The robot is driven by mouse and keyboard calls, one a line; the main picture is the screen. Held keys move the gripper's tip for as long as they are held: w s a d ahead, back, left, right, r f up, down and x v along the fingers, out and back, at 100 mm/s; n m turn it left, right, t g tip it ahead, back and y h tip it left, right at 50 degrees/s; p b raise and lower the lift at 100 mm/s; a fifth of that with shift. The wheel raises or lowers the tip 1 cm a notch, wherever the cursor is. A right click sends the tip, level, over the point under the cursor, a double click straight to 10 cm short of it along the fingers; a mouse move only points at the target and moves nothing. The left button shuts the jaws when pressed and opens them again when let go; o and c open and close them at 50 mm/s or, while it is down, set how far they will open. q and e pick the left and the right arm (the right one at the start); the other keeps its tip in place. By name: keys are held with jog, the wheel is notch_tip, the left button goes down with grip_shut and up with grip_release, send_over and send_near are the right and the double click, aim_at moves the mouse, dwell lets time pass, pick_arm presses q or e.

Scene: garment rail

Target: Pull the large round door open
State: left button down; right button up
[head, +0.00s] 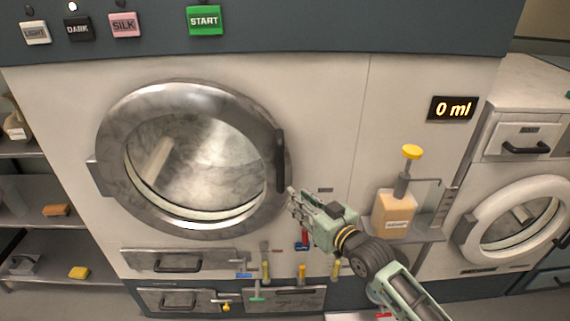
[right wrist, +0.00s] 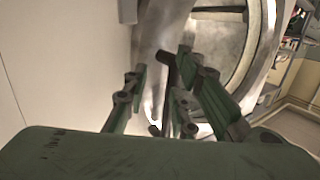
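The large round door (head: 193,88) is a metal ring with a glass window, set in the pale machine front. It looks closed, with its hinge block on the left. Its dark vertical handle (head: 281,160) is on the right side of the ring. My green right gripper (head: 292,198) is near the lower end of the handle. In the right wrist view the fingers of my right gripper (right wrist: 180,90) are spread apart, and the dark handle (right wrist: 168,72) shows beyond and between them. I cannot tell whether they touch it. My left gripper is not in view.
A soap dispenser (head: 394,213) with a yellow pump stands on a small shelf right of my right arm. Drawers (head: 178,263) and several small levers are below the door. A second machine with a white round door (head: 465,222) is at the right. Shelves (head: 40,213) stand at the left.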

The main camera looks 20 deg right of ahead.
jog(key=y, duration=0.1)
send_near(283, 168)
jog(key=x, duration=0.3)
jog(key=shift+n+t, duration=0.3)
jog(key=shift+t, duration=0.1)
jog(key=p+x, duration=0.1)
jog(key=x, duration=0.2)
jog(key=p+x, duration=0.1)
jog(key=x, duration=0.2)
jog(key=shift+w+a+f, duration=0.15)
jog(key=shift+w+f, duration=0.1)
jog(key=shift+w, duration=0.1)
jog(key=shift+w+a+f, duration=0.1)
jog(key=shift+w+a, duration=0.1)
jog(key=shift+w, duration=0.5)
jog(key=shift+c, duration=0.3)
grip_shut()
